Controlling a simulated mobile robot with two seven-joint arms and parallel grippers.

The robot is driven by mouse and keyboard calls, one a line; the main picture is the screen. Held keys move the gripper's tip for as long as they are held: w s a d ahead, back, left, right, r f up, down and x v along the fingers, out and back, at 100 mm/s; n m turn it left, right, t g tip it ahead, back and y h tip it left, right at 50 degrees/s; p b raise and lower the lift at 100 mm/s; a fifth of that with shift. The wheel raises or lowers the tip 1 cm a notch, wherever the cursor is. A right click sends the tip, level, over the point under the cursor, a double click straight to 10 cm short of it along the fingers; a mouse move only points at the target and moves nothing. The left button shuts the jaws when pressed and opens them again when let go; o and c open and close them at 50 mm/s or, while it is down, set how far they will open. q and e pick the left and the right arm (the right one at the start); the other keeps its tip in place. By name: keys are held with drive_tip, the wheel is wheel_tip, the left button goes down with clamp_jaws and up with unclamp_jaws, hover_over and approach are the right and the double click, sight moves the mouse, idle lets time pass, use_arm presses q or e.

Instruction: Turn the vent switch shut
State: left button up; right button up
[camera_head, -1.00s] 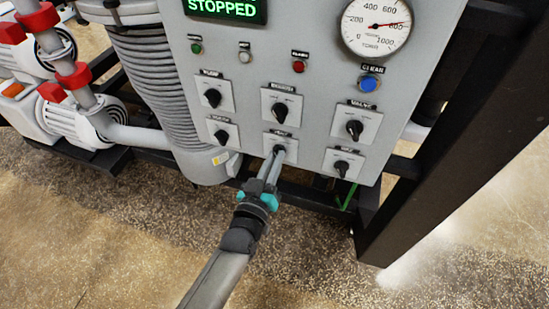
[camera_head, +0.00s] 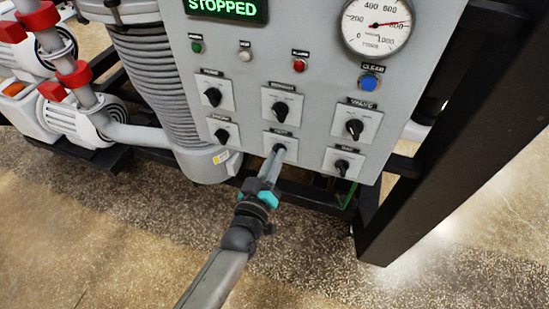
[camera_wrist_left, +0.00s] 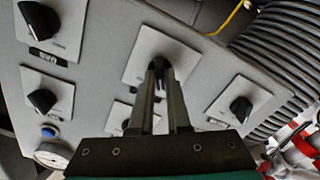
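The vent switch (camera_head: 277,150) is the black knob on a pale square plate in the bottom middle of the grey panel. Its small label above is hard to read. My left gripper (camera_head: 276,156) reaches it from below, with its fingertips at the knob and covering part of it. In the left wrist view the two fingers (camera_wrist_left: 159,72) stand close on either side of the dark knob (camera_wrist_left: 159,84), seeming to grip it. The knob's exact angle is hidden by the fingers. My right gripper does not show.
Similar knobs sit close by: one above (camera_head: 281,109), one at left (camera_head: 222,136) and one at right (camera_head: 342,167). A blue button (camera_head: 368,82), a round gauge (camera_head: 377,25) and a green STOPPED display (camera_head: 226,8) are higher up. A black frame post (camera_head: 440,150) stands at right.

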use_arm(q)
drive_tip(key=o, duration=0.4)
drive_tip(key=shift+s, duration=0.1)
drive_tip(key=v, duration=1.5)
drive_tip(key=shift+a+r, duration=0.1)
drive_tip(key=s+a+f+m+g+y+b, duration=0.1)
drive_tip(key=s+a+f+g+b, duration=0.1)
drive_tip(key=f, duration=0.8)
drive_tip(key=s+a+f+m+g+y+b, duration=0.1)
drive_tip(key=s+f+g+b, duration=0.15)
drive_tip(key=f, duration=0.75)
drive_tip(key=s+a+f+m+g+b, duration=0.1)
drive_tip(key=s+a+f+g+b, duration=0.15)
drive_tip(key=f, duration=0.75)
drive_tip(key=s+a+f+g+y+b, duration=0.1)
drive_tip(key=s+a+f+g, duration=0.1)
drive_tip(key=s+f, duration=0.4)
drive_tip(key=s+a+f+m+g+y+b, duration=0.1)
drive_tip(key=s+a+f+g+b, duration=0.1)
drive_tip(key=s+f, duration=0.5)
drive_tip(key=s+a+f+m+g+y+b, duration=0.1)
drive_tip(key=s+a+f+g+b, duration=0.1)
drive_tip(key=s+a+f+g, duration=0.2)
drive_tip(key=shift+s+f+g+y, duration=0.3)
drive_tip(key=shift+s+f+g, duration=0.3)
drive_tip(key=shift+s+f, duration=1.2)
